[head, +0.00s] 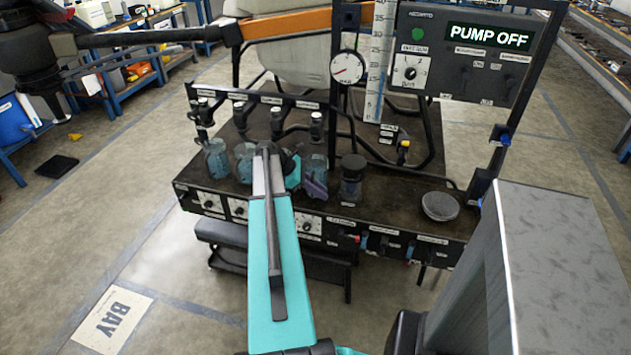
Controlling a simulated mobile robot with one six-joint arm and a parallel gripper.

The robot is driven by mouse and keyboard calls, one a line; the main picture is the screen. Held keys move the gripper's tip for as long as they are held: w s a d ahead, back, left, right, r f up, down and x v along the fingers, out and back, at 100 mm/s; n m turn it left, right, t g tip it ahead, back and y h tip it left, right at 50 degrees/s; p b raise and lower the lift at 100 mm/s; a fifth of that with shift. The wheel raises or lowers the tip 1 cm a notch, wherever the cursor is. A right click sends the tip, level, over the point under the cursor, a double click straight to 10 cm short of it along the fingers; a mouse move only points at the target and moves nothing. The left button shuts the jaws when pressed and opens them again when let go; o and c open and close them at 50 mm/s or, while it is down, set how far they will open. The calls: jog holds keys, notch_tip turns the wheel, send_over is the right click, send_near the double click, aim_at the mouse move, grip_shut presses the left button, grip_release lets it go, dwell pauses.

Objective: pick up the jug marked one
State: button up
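Several small, clear bluish jugs stand in a row on the dark bench of the spray rig. I cannot read which jug is marked one. My teal arm reaches over the bench front, and my gripper (316,188) is low over the bench, in front of the third jug. Its fingers are too small and dark to show whether they are open, or whether they touch anything.
A dark-lidded jar (352,180) stands right of my gripper, and a round grey disc (440,206) lies farther right. Black pipes with nozzles (239,112) hang above the jugs. A gauge (347,68) and a "PUMP OFF" panel (463,55) rise behind. Knobs line the bench front.

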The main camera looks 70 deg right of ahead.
dwell(0.3)
grip_shut()
jog(key=shift+r, duration=0.1)
dwell(1.2)
